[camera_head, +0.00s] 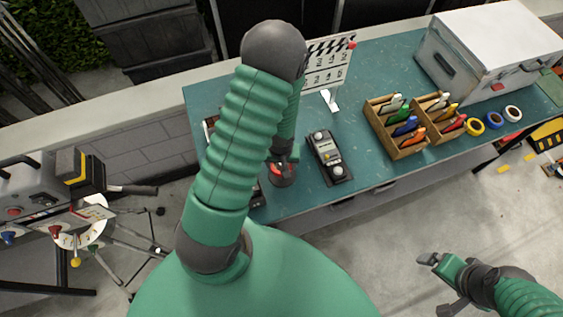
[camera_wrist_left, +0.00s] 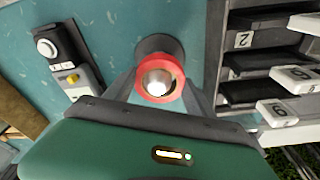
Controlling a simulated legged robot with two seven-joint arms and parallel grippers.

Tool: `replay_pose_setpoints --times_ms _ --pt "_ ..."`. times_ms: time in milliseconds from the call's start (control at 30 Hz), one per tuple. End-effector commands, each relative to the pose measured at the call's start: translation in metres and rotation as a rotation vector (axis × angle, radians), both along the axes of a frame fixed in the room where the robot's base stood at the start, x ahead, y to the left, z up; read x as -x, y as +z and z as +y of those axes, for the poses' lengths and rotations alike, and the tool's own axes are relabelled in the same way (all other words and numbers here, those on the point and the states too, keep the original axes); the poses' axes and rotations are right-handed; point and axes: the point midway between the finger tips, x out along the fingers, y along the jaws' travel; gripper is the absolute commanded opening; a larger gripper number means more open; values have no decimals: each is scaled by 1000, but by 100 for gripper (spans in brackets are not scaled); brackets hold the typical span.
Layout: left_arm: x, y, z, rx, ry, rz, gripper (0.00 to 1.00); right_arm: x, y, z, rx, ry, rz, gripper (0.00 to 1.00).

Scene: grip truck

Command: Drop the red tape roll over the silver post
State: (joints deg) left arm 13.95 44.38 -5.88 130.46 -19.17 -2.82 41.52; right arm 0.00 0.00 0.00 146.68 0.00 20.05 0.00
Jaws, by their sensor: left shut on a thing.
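The red tape roll (camera_wrist_left: 142,75) is between the fingers of my left gripper (camera_wrist_left: 160,92), which is shut on it. The silver post (camera_wrist_left: 158,82) has a rounded shiny top, seen through the roll's hole, and a dark round base (camera_wrist_left: 153,44) on the table. I cannot tell how far down the post the roll sits. In the head view my left gripper (camera_head: 284,158) is at the near left of the table, with the red roll (camera_head: 275,170) partly hidden under it. My right gripper (camera_head: 433,284) is open and empty over the floor.
On the teal table (camera_head: 385,75) are a dark device with knobs (camera_head: 325,157), a wooden organizer (camera_head: 400,153), a clapperboard (camera_head: 328,66), a white case (camera_head: 490,50) and yellow (camera_head: 475,128), blue and white rolls. Numbered blocks (camera_wrist_left: 292,78) in a rack stand beside the post.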

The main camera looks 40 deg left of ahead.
Motion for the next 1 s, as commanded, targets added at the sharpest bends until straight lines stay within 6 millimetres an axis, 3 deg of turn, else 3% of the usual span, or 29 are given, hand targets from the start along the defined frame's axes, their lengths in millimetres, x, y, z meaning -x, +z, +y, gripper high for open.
replay_pose_setpoints --times_ms 1000 --pt "0 -32 0 -1 1 -1 22 0 -26 0 0 0 0 94"
